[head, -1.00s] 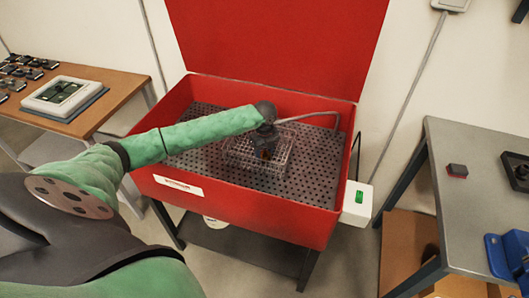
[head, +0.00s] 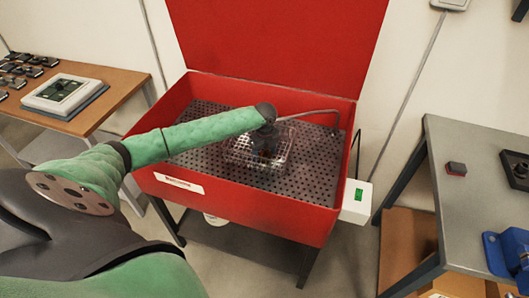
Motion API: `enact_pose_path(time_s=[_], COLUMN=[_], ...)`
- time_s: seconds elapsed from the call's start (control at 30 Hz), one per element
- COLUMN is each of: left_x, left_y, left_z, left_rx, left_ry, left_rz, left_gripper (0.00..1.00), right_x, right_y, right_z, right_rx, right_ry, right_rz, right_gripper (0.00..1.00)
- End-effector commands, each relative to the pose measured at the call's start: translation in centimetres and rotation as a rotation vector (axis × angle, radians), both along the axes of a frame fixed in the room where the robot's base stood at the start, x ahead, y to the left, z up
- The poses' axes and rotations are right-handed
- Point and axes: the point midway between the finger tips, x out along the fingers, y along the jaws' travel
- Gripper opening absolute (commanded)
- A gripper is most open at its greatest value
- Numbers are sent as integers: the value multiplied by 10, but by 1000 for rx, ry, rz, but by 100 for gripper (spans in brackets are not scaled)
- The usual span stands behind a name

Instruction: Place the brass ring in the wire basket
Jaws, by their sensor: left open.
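The wire basket (head: 284,158) stands on the perforated floor of a red open-lidded tub. My left arm reaches over the tub from the left, and its dark gripper (head: 264,154) points down over the basket. The gripper is open; its fingertips are small, dark and hard to tell from the mesh. I cannot make out the brass ring for certain; the gripper and wires cover the middle of the basket. My right gripper is not in view.
The red tub (head: 235,208) has raised walls and an upright lid behind. A thin grey hose (head: 312,113) curves over its perforated floor. A wooden table (head: 105,100) stands left; a grey table (head: 465,205) with a blue tool (head: 508,255) stands right.

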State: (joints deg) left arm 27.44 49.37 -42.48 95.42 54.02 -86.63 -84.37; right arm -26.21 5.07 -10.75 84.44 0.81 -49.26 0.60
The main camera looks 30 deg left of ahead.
Motion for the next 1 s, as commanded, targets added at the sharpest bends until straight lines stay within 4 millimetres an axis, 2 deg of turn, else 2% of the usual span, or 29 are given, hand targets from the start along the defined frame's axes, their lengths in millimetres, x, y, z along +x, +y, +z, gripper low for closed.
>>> enact_pose_path(time_s=[0.17, 0.23, 0.5, 0.7, 1.0], left_x=[1, 1, 1, 1, 0], left_y=[0, 1, 0, 0, 0], left_z=[15, 26, 79, 108, 121], left_rx=[0, 1, 0, -1, 0], left_ry=[-3, -4, -3, -3, 0], left_rz=[0, 0, -1, 0, 1], left_gripper=[66, 66, 66, 66, 66], right_x=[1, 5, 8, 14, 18], right_y=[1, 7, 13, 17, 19], right_z=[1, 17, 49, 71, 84], right_rx=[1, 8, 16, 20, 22], right_ry=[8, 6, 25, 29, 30], right_rz=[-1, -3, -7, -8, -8], right_gripper=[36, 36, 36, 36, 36])
